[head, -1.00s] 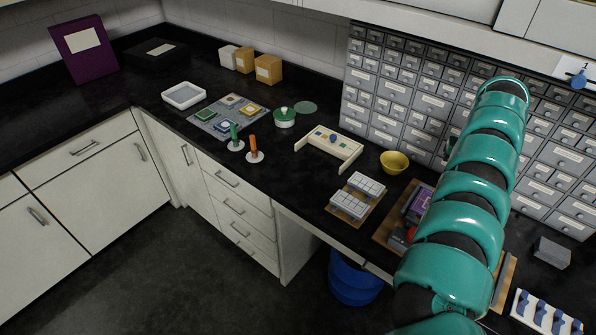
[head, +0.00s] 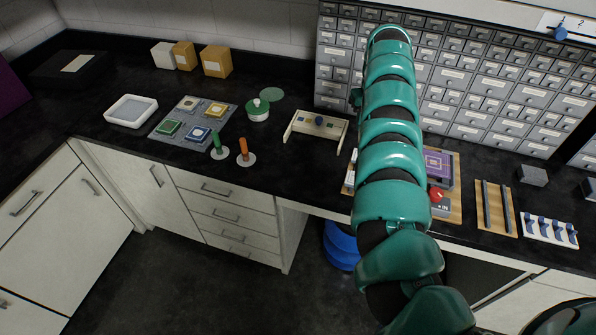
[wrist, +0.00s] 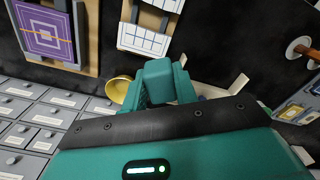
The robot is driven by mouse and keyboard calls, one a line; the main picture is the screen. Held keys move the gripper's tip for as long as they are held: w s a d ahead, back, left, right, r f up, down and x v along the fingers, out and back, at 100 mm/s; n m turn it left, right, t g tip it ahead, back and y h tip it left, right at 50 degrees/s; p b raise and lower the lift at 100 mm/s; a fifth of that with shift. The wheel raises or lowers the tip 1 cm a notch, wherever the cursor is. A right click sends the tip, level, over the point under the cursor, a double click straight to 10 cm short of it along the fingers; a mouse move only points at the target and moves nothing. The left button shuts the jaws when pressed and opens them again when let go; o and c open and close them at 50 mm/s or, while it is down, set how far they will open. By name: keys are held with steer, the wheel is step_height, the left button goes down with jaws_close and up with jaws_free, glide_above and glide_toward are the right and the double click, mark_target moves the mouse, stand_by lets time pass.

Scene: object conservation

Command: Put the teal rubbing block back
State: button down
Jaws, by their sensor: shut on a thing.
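My gripper (wrist: 158,90) shows in the wrist view, its jaws closed around a teal block (wrist: 158,72) that I take to be the rubbing block. Block and fingers are nearly the same colour, so their border is hard to make out. The gripper is over the dark counter, near a yellow bowl (wrist: 119,88) and a cream wooden frame (wrist: 238,84). In the head view my arm hides the gripper and block. The cream frame (head: 316,128) stands there left of my arm. A grey mat (head: 179,126) carries several coloured square pieces.
A white tray (head: 131,111), a green lidded pot (head: 258,110), and green (head: 218,145) and orange (head: 243,150) handled tools stand left. A purple panel (head: 438,165) and a white rack (head: 551,231) are right. A grey drawer cabinet (head: 480,85) stands behind. Dark counter is clear between several things.

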steer(key=shift+w+a+f+n+p, duration=0.15)
steer(key=shift+a+f+n+p, duration=0.15)
steer(key=shift+f+n+p, duration=0.25)
steer(key=s+a+f+n+p, duration=0.3)
steer(key=s+a+f+p, duration=0.3)
steer(key=s+a, duration=0.35)
steer(key=s+a+r+m+p, duration=0.1)
steer(key=s+a+r+p, duration=0.1)
steer(key=s+r, duration=0.35)
steer(key=b, duration=0.4)
glide_toward(299, 175)
steer(key=shift+s+d+f, duration=0.5)
steer(key=shift+s, duration=0.3)
steer(key=shift+w+a+f, duration=0.1)
steer(key=shift+f, duration=0.25)
steer(key=shift+w+a+f, duration=0.2)
steer(key=shift+w+f, duration=0.2)
steer(key=shift+f, duration=0.05)
steer(key=shift+w+a+f, duration=0.2)
steer(key=shift+w+f, duration=0.15)
steer(key=shift+f, duration=1.65)
